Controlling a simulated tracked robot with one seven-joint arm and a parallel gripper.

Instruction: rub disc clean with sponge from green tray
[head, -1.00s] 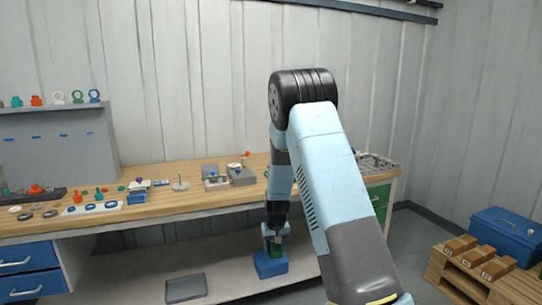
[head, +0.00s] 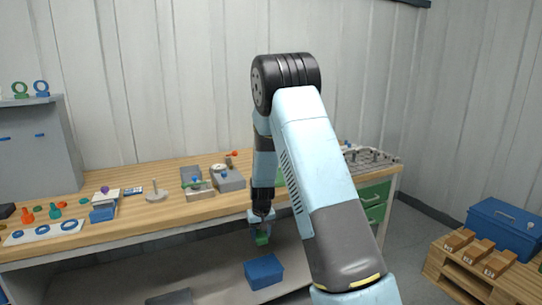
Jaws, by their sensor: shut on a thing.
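My gripper (head: 261,231) hangs in front of the bench edge, below the bench top, and is shut on a small green block (head: 262,240). The block could be the sponge, but it is too small to be sure. A blue bin (head: 264,274) stands just below, on the pale surface under the bench, apart from the block. I see no clear green tray. I cannot tell which thing is the disc: a pale round piece with a pin (head: 155,195) stands on the bench, and a small white round piece (head: 218,168) sits on a grey block.
The wooden bench top (head: 200,208) holds grey blocks, a blue box (head: 102,214) and a white strip with blue rings (head: 42,233). A green drawer unit (head: 374,198) is at its right end. A pallet with cartons (head: 475,245) and a blue toolbox (head: 505,228) stand at right.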

